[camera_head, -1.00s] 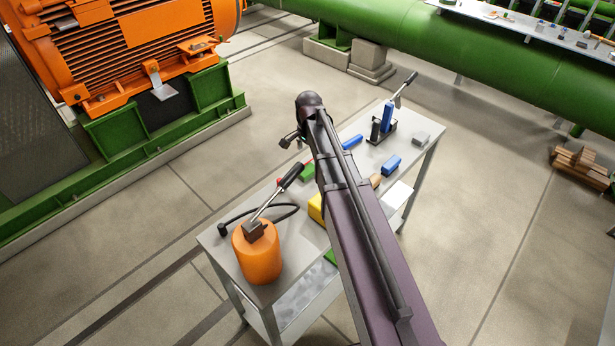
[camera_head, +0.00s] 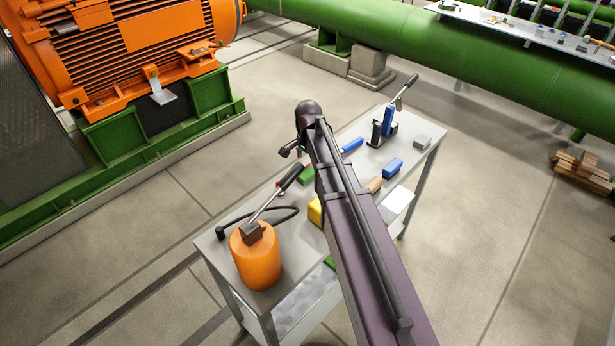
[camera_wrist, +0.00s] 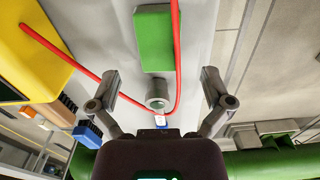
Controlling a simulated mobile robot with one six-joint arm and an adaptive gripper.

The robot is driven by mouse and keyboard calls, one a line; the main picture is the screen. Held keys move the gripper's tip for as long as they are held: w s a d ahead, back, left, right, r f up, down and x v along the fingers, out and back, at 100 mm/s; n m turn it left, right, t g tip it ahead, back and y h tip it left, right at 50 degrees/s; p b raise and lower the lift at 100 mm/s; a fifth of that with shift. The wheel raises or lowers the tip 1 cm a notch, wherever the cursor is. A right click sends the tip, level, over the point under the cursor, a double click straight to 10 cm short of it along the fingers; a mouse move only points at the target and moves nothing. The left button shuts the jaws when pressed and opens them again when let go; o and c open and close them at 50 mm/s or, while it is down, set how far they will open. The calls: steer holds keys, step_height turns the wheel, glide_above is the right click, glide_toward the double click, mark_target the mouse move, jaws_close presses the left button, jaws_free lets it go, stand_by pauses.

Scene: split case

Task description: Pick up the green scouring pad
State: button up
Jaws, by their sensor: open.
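The green scouring pad (camera_head: 306,176) lies on the top of the grey cart, just left of my arm in the head view. In the wrist view the green pad (camera_wrist: 154,38) is a flat green block at top centre, with a red cable along its right side. My gripper (camera_wrist: 159,78) is open, its two fingers spread wide and empty, with the pad ahead of and between them. In the head view my gripper is mostly hidden by my arm. I cannot tell how far the fingertips are from the pad.
The cart top (camera_head: 292,238) also bears an orange cylinder (camera_head: 255,258), a black-handled lever tool, a yellow block (camera_head: 315,211), blue blocks (camera_head: 393,166) and a grey block (camera_head: 422,141). The yellow object (camera_wrist: 28,55) is left of my fingers. Open floor surrounds the cart.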

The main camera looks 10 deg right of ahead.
mark_target(307, 172)
steer(key=shift+s+a+f+b, duration=0.1)
steer(key=shift+f+b, duration=0.55)
steer(key=shift+f, duration=0.1)
steer(key=shift+s+a+f+b, duration=0.1)
steer(key=shift+f+b, duration=0.5)
steer(key=shift+f, duration=0.1)
steer(key=shift+f+b, duration=0.85)
steer(key=c, duration=1)
